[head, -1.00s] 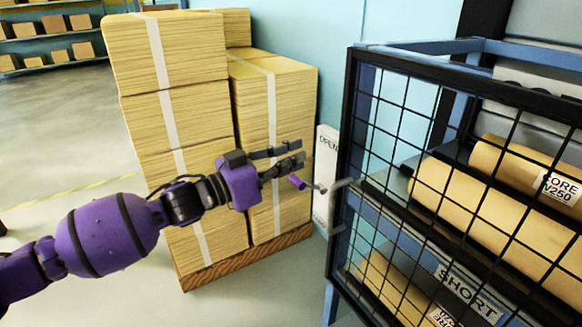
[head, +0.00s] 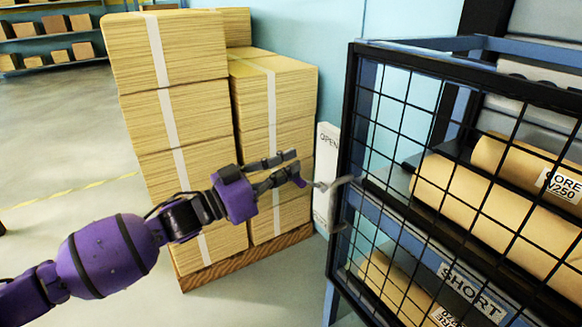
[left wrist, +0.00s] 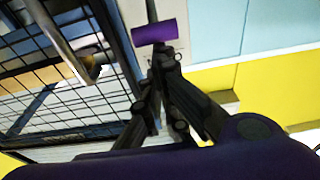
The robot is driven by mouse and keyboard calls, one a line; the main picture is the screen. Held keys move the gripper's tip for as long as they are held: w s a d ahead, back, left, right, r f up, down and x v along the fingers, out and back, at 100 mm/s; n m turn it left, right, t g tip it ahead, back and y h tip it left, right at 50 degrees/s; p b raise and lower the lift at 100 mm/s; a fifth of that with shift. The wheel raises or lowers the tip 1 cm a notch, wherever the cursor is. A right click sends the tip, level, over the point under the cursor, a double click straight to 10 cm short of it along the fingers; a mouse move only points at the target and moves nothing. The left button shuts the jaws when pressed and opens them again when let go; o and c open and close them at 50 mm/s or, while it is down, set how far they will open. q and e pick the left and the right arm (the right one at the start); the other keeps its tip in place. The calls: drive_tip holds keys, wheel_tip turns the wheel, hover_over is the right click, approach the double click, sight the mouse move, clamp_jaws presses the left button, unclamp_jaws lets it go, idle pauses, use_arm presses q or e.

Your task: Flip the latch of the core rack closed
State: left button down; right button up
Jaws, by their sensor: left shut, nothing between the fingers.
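The core rack (head: 455,205) stands at the right of the head view, with a black mesh door and a grey door handle (head: 341,184). A white plate (head: 326,160) lettered "OPEN" is at its left side. The latch's thin lever (head: 318,186) sticks out to the left across the plate. Its purple grip (left wrist: 155,32) shows in the left wrist view, just beyond my fingertips; in the head view my fingers mostly hide it. My left gripper (head: 297,168) is shut and empty, close beside the grip. I cannot tell whether they touch. My right gripper is not in view.
Strapped stacks of tan sheets (head: 180,95) stand on a wooden pallet (head: 246,258) behind my left arm. Brown paper rolls (head: 465,200) lie inside the rack. Open floor is at the left, with shelves (head: 50,40) far back.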

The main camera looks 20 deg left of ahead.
use_arm(q)
drive_tip(key=shift+s+f, duration=0.1)
drive_tip(key=shift+f, duration=0.15)
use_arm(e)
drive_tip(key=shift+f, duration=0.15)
use_arm(q)
wheel_tip(320, 180, down, 13)
drive_tip(key=s+a+t+h+b, duration=0.1)
drive_tip(key=s+t+h+b, duration=0.1)
drive_tip(key=b, duration=0.5)
drive_tip(key=shift+a+t, duration=0.3)
drive_tip(key=shift+t, duration=0.1)
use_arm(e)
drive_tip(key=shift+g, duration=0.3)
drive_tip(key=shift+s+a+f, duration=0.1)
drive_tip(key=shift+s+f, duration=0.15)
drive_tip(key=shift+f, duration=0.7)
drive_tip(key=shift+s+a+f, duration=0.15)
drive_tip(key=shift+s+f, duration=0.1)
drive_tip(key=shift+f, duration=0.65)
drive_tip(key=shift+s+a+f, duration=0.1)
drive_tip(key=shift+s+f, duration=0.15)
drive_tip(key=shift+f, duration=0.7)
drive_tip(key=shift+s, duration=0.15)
